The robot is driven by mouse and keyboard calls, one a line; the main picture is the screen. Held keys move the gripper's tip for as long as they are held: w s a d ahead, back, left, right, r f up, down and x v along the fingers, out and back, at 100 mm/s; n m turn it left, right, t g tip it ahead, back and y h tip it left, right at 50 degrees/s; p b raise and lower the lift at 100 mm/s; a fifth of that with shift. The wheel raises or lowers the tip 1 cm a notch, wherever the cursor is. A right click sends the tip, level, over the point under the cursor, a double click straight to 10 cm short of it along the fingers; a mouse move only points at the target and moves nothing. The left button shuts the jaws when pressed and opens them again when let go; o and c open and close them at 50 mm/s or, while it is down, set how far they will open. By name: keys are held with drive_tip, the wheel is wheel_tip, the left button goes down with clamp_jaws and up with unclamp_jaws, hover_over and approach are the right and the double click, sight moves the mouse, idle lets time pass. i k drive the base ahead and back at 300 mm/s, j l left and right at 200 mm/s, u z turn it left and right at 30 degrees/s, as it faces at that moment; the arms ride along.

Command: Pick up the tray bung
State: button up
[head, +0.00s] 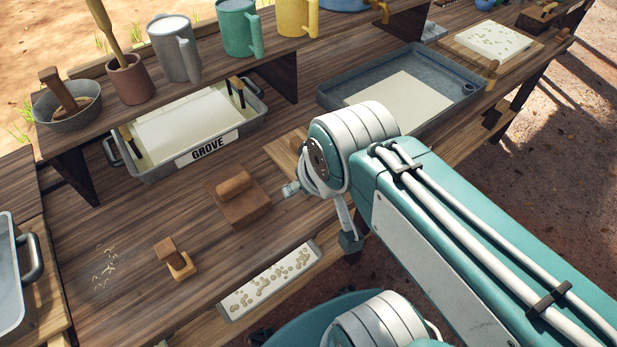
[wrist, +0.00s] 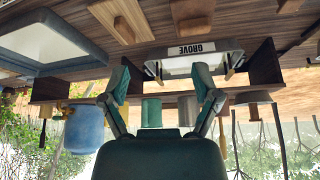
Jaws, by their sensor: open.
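A small tan peg with a rounded top (head: 492,68) stands by the right rim of the large blue-grey tray, near its far corner, in the head view. It may be the tray bung, but I cannot tell for sure. The blue-grey tray (head: 335,99) has a round drain-like spot in that corner and a pale sheet inside. The tray also shows at the upper left of the wrist view (wrist: 92,52). My gripper (wrist: 162,84) is open and empty, its two fingers spread apart. In the head view my arm hides most of the gripper.
A tray labelled GROVE (head: 258,97) sits under a shelf with mugs (head: 239,28). A board with a white slab (head: 490,42) lies at far right.

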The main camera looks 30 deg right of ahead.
sight(495, 64)
drive_tip(key=z, duration=1.95)
